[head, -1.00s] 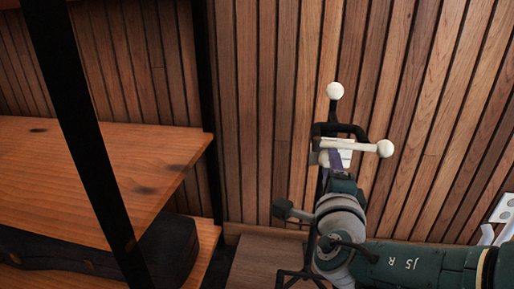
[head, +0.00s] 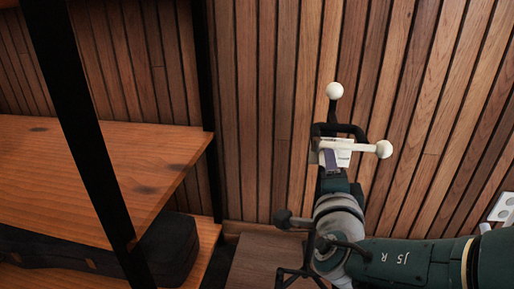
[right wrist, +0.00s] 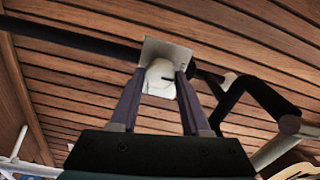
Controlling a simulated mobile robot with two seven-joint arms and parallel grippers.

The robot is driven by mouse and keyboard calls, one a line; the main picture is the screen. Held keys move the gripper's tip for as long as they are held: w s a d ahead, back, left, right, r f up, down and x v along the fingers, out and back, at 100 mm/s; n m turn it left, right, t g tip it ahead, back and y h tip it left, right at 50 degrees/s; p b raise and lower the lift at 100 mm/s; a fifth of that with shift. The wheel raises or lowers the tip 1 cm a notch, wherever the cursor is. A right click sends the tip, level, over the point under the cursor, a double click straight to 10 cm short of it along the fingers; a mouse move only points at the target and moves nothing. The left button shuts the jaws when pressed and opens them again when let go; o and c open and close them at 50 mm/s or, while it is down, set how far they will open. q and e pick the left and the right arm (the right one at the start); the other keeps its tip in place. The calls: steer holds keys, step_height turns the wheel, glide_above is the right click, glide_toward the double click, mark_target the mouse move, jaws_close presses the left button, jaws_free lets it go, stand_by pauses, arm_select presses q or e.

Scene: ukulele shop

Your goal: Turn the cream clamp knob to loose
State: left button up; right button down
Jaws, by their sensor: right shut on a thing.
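The cream clamp knob (right wrist: 160,79) sits between the two purple-grey fingers of my right gripper (right wrist: 159,84) in the right wrist view. The fingers are shut on it, and a pale flat plate (right wrist: 166,51) is just beyond their tips. In the head view my right gripper (head: 333,157) reaches up to a dark stand (head: 333,130) with cream ball ends. One finger shows there as a purple strip; the knob is mostly hidden by the gripper. A small dark mark shows on the knob's right side. My left gripper is not in view.
A cream ball (head: 335,90) tops the stand and another (head: 384,149) sticks out to the right. A slatted wood wall (head: 270,100) is close behind. A wooden shelf (head: 90,165) with black posts stands at left, with a dark case (head: 170,250) below.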

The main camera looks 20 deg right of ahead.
steer(key=shift+c, duration=1.9)
jaws_free()
steer(key=p+v, duration=0.5)
steer(key=v, duration=0.5)
